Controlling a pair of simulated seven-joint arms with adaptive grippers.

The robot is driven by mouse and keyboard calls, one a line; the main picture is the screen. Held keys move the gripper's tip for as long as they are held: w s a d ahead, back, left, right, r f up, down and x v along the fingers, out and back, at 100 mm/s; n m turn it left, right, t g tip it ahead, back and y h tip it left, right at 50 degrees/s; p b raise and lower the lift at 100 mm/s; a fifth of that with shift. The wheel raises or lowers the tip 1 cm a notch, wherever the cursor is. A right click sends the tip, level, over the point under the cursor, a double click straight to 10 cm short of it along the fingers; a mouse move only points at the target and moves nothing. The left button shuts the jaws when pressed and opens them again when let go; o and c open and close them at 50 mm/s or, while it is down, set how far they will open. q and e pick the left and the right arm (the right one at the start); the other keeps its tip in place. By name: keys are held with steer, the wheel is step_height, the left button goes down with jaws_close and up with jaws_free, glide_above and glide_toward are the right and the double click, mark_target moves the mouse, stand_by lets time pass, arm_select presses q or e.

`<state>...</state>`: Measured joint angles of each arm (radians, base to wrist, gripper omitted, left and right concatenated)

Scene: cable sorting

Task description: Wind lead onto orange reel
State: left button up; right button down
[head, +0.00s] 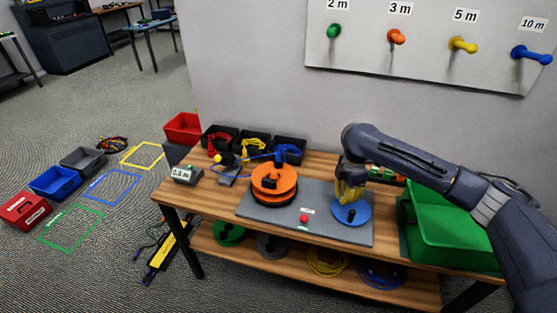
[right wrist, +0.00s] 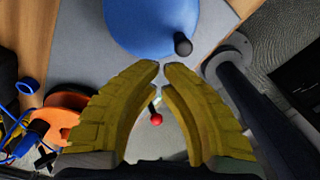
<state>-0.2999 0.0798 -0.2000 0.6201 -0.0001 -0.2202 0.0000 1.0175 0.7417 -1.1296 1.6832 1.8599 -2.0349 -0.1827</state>
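The orange reel (head: 274,184), with black parts, sits at the left of a grey plate (head: 318,227). It shows at the left of the right wrist view (right wrist: 66,103). A thin blue lead (head: 228,165) lies left of and behind the reel; whether any is wound on it I cannot tell. A blue disc (head: 351,213) with a black knob (right wrist: 183,44) is at the plate's right. My right gripper (head: 348,196) points down over this disc. Its yellow fingers (right wrist: 162,66) have a narrow gap at the tips and nothing visible between them. My left gripper is out of view.
A display reading 0.0 m (head: 185,174) stands at the table's left. Black bins with cables (head: 254,145) line the back. A green bin (head: 445,225) stands right, under my right arm.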

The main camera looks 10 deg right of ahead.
mark_target(341, 217)
stand_by(0.6)
steer(key=shift+f, duration=1.9)
steer(key=shift+s+f, duration=0.25)
steer(key=shift+f, duration=0.9)
steer(key=shift+d, duration=0.1)
